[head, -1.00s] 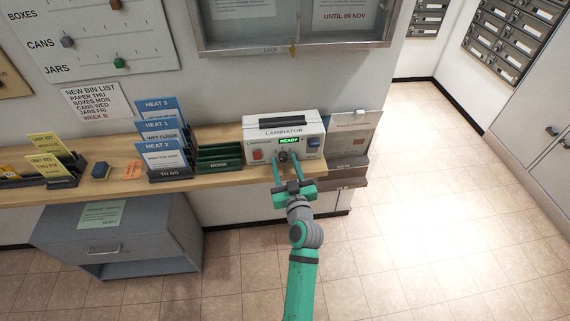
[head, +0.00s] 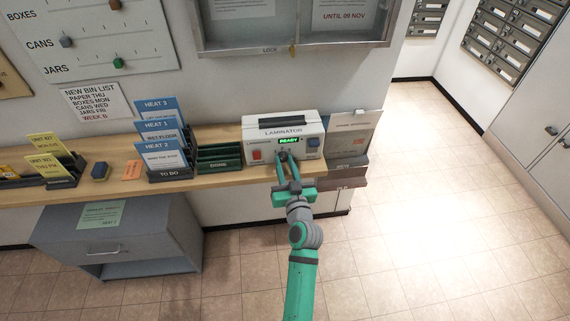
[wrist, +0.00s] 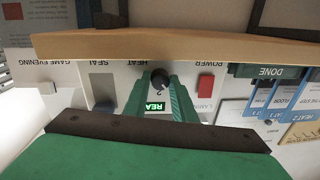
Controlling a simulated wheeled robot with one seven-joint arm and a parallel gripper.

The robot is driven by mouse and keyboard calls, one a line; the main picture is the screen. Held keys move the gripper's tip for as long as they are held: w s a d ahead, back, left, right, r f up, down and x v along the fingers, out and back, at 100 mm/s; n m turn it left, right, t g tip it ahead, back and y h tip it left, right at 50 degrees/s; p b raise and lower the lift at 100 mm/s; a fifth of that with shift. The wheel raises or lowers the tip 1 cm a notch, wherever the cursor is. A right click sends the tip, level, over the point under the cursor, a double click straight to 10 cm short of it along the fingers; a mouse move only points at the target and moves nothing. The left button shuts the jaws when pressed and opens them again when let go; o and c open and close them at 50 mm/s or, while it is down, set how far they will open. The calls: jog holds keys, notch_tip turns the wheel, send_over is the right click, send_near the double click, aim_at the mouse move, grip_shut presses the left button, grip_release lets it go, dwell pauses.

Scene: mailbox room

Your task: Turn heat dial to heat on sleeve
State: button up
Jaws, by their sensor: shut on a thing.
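The white laminator (head: 258,139) stands on the wooden shelf, its green display (head: 289,141) lit with READY. In the wrist view, which is upside down, the dark round heat dial (wrist: 159,76) sits beside the HEAT label, with a mark like a 2 near it. My gripper (head: 287,157) is shut on the dial, one green finger on each side; the fingers mostly hide it in the head view. The dial's pointer is too small to read. Blue sleeves marked HEAT 3 (head: 156,103), HEAT 1 (head: 158,126) and HEAT 2 (head: 158,147) stand in the TO DO rack, HEAT 2 in front.
A red power switch (head: 257,155) and a blue seal control (head: 313,143) flank the dial. The green DONE rack (head: 219,157) stands left of the laminator. A grey cabinet (head: 150,238) is below the shelf. The floor (head: 440,200) at right is clear.

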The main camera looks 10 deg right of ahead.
jog(key=shift+o, duration=0.2)
jog(key=m, duration=0.4)
jog(key=shift+m+t+h, duration=0.3)
jog(key=shift+m, duration=1.5)
jog(key=shift+c, duration=0.2)
jog(key=o, duration=1.1)
jog(key=shift+f, duration=0.1)
